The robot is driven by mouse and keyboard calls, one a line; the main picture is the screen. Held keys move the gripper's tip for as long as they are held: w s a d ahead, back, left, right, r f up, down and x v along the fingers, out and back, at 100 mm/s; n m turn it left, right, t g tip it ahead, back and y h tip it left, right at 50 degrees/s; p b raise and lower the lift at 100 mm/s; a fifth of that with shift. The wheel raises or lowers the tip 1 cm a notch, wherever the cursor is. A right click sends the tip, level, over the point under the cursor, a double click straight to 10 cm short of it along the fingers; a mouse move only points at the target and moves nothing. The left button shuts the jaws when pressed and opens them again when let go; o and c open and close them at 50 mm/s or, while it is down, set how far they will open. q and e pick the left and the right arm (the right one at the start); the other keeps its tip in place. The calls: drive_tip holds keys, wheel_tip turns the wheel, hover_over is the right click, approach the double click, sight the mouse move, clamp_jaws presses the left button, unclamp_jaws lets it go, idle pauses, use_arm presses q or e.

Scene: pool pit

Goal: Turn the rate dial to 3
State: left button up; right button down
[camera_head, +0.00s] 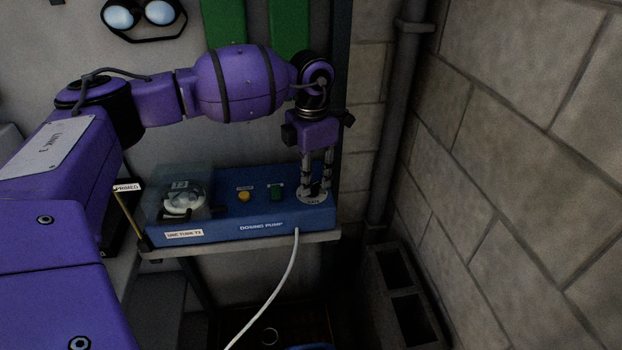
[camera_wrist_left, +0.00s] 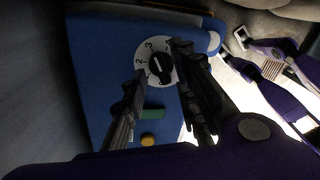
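The rate dial (camera_wrist_left: 160,68) is a black knob on a round white plate with numbers, on the blue dosing pump (camera_head: 233,225). In the left wrist view, the 3 and 2 show on the plate's upper left side. A light mark shows on the knob, but I cannot tell exactly which number it points to. In the head view the fingers partly hide the dial plate (camera_head: 314,200). My left gripper (camera_head: 317,184) points down over the dial. Its fingers are apart, one on each side of the knob, with a gap visible in the left wrist view (camera_wrist_left: 160,62). My right gripper is not seen.
The pump also carries a green switch (camera_head: 276,192), a yellow button (camera_head: 244,196) and a clear-covered pump head (camera_head: 183,201). It sits on a narrow shelf (camera_head: 318,239). A pipe (camera_head: 392,130) and block wall (camera_head: 510,130) stand close on the right. A pale hose (camera_head: 277,290) hangs in front.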

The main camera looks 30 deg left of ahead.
use_arm(q)
drive_tip(key=shift+f, duration=0.8)
clamp_jaws()
drive_tip(key=shift+r, duration=0.1)
drive_tip(key=shift+w+r, duration=0.15)
drive_tip(key=shift+r, duration=0.05)
idle(0.4)
drive_tip(key=shift+c, duration=0.4)
unclamp_jaws()
drive_tip(key=shift+o, duration=0.4)
drive_tip(key=shift+f, duration=0.15)
wheel_tip(320, 180, up, 12)
